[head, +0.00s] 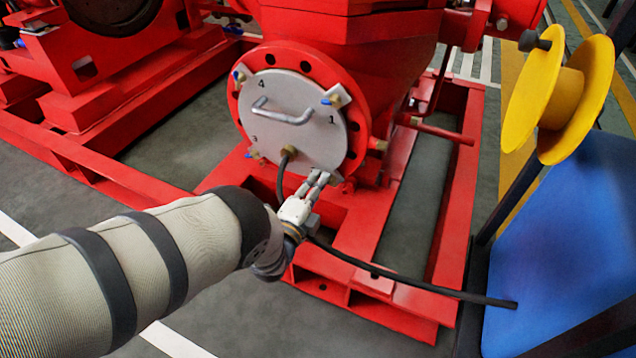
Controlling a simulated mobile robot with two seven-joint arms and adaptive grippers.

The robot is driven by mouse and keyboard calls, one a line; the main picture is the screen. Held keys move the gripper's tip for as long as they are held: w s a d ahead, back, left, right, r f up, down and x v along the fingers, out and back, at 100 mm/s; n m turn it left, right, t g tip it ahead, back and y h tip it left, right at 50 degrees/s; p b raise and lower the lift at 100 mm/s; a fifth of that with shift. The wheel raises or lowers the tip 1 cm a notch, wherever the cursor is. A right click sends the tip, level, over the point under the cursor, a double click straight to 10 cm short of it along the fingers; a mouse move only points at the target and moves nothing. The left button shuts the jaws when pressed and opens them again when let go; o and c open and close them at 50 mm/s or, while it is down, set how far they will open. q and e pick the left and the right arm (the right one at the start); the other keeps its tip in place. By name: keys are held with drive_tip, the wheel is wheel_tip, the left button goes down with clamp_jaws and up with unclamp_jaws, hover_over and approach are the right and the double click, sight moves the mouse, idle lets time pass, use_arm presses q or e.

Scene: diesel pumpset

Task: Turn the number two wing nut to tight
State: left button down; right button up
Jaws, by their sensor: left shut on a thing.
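The round grey cover plate (310,135) sits on the red flange of the pump and carries a bent handle (284,113). The numbers 4, 1 and 3 show on it. Blue wing nuts show beside 4 (239,77), beside 1 (329,100) and beside 3 (252,155). My left gripper (320,177) is at the lower right of the plate, where the fourth corner is. Its fingers are shut on the number two wing nut, which they hide along with its number. How far the nut is turned cannot be seen. My right gripper is not in view.
A black hose (400,280) runs from the fitting (289,152) on the plate, behind my gripper, to the right. A yellow reel (560,98) and a blue panel (560,250) stand at right. Red base rails (440,240) surround the pump.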

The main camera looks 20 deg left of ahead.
use_arm(q)
drive_tip(key=shift+s+d+f, duration=0.1)
drive_tip(key=shift+d+f, duration=0.15)
drive_tip(key=shift+d, duration=0.05)
drive_tip(key=c, duration=1.8)
unclamp_jaws()
drive_tip(key=shift+f, duration=0.1)
drive_tip(key=shift+a, duration=0.1)
drive_tip(key=s, duration=1.1)
drive_tip(key=shift+s+a, duration=0.2)
drive_tip(key=shift+s, duration=0.2)
